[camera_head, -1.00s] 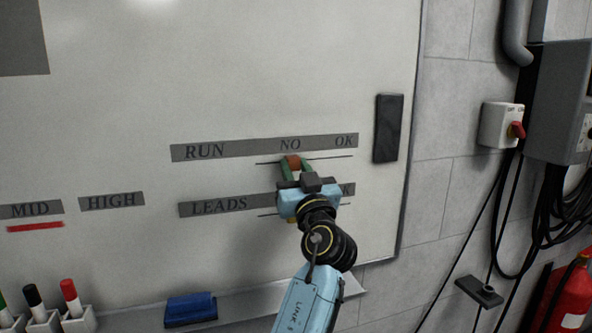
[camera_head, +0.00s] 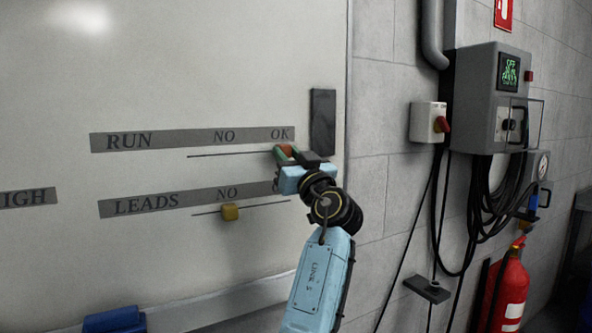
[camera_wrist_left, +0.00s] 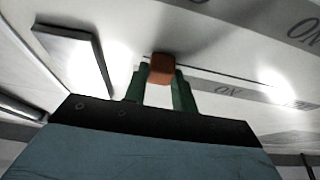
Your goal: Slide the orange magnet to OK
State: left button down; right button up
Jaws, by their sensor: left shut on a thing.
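The orange magnet (camera_head: 287,149) is on the whiteboard's upper track line, under the OK end of the RUN strip (camera_head: 180,139). My left gripper (camera_head: 284,152) is shut on it, with green fingers on either side. In the left wrist view the orange magnet (camera_wrist_left: 161,69) sits between the fingertips (camera_wrist_left: 160,76) against the board. The OK label (camera_head: 281,133) is just above the magnet. The NO label (camera_head: 224,136) is to the left along the strip. My right gripper is not in view.
A yellow magnet (camera_head: 230,212) sits on the lower LEADS line near its NO label. A black eraser-like block (camera_head: 322,122) is on the board right of OK. The board's right edge, a red-knobbed switch box (camera_head: 428,122) and hanging cables lie further right.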

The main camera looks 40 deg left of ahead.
pick_arm(q)
jog(key=shift+d, duration=0.1)
jog(key=c, duration=1.6)
grip_release()
jog(key=o, duration=0.5)
jog(key=shift+w, duration=0.2)
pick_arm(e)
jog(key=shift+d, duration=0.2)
pick_arm(q)
jog(key=shift+s, duration=0.1)
jog(key=shift+d+f, duration=0.1)
jog(key=shift+d, duration=0.05)
jog(key=b+v, duration=0.2)
jog(key=v, duration=1.1)
jog(key=shift+s, duration=0.1)
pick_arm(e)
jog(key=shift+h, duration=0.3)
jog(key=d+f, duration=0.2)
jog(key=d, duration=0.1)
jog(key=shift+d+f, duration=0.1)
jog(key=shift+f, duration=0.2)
